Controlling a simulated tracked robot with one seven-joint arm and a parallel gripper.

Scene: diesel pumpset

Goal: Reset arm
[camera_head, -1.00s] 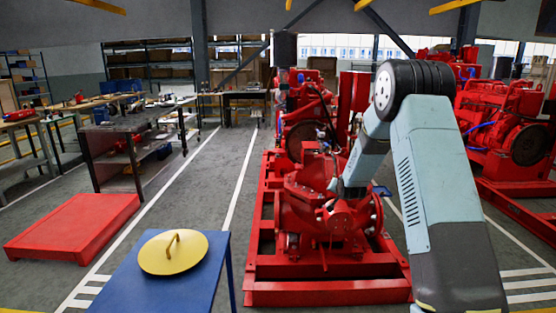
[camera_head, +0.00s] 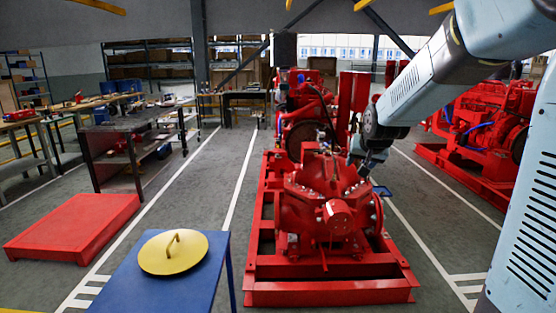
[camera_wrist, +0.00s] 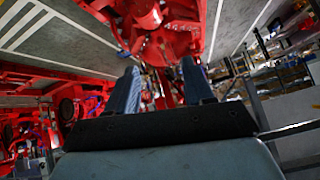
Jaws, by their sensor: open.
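My arm comes in from the right of the head view and reaches left toward the red pumpset (camera_head: 322,205). My gripper (camera_head: 366,172) is at its end, beside the upper right of the pump body; it is small there, and I cannot tell if it touches. In the wrist view my gripper (camera_wrist: 160,80) shows two dark fingers standing apart with nothing held between them. The red pump (camera_wrist: 165,35) shows beyond the fingertips.
A blue table (camera_head: 205,270) with a yellow round lid (camera_head: 173,252) stands at front left. A red platform (camera_head: 75,228) lies on the floor further left. Another red pumpset (camera_head: 490,135) stands at right. Workbenches line the left. The marked floor lane between is clear.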

